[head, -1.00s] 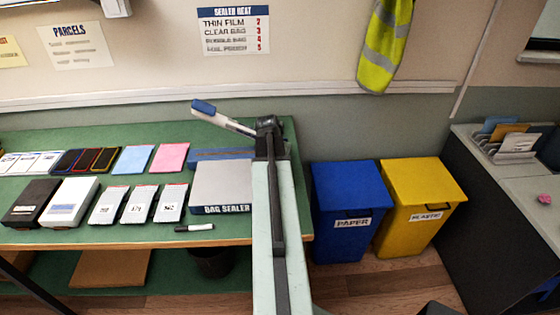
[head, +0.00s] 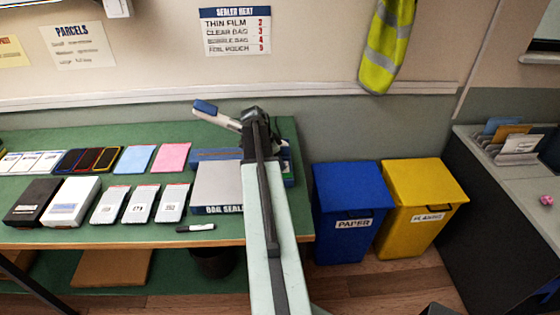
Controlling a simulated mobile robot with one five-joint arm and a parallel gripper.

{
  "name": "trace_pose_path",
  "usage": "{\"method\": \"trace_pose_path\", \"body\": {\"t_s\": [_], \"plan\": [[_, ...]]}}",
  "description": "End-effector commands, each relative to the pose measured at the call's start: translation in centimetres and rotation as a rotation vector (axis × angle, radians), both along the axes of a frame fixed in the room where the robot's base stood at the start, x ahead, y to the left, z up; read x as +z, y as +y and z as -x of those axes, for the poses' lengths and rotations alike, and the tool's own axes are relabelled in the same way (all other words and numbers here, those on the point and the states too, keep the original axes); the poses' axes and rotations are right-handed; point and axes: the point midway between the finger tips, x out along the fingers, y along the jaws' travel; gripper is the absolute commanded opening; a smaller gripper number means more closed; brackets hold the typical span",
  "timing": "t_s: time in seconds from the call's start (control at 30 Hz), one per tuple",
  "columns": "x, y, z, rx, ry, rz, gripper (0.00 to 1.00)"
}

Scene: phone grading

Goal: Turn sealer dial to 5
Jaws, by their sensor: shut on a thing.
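The bag sealer (head: 218,185) is a grey and blue machine on the green bench, with its name on the front edge. Its raised lever with a blue end (head: 206,107) tilts up to the left. My pale arm reaches up from the bottom of the head view and crosses the sealer's right part, with a dark joint at its top. The arm covers that part of the sealer, and a little blue casing shows to its right. I cannot see the dial or its setting. My gripper's fingers are hidden too.
A wall chart (head: 235,31) titled sealer heat lists foil pouch at 5. A black marker (head: 195,228) lies before the sealer. Phones, boxes and pink (head: 171,156) and blue pads fill the bench to the left. Blue (head: 350,190) and yellow (head: 424,180) bins stand right.

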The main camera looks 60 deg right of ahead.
Motion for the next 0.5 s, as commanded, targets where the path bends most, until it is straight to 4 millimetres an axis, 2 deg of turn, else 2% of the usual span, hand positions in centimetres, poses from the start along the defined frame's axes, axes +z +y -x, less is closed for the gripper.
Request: {"method": "trace_pose_path", "body": {"t_s": [0.5], "plan": [[-0.09, 0.17, -0.32, -0.059, -0.006, -0.006, 0.00]]}}
